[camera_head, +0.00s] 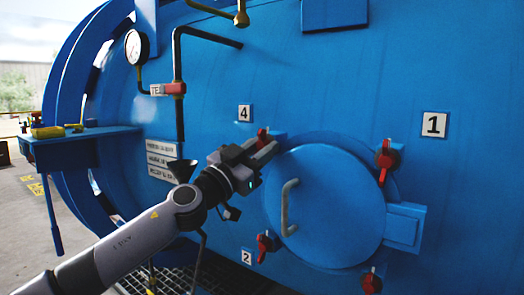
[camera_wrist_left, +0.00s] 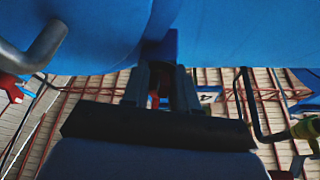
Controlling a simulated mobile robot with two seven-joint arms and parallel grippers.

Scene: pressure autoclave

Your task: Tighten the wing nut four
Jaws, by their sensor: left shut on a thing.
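The red wing nut four (camera_head: 262,137) sits at the upper left of the round blue hatch door (camera_head: 330,208), beside the label "4" (camera_head: 245,113). My left gripper (camera_head: 264,150) is at this nut and shut on it, partly hiding it. In the left wrist view, a bit of the red nut (camera_wrist_left: 154,101) shows between the two dark fingers of the gripper (camera_wrist_left: 162,78). How far the nut is turned cannot be told. My right gripper is not in view.
Other red wing nuts stand at the upper right (camera_head: 386,160), lower left (camera_head: 265,246) and lower right (camera_head: 371,282) of the door. A grey handle (camera_head: 287,208) sticks out from it. A gauge (camera_head: 136,46) and pipes are at the upper left, and a blue shelf (camera_head: 80,136) is at left.

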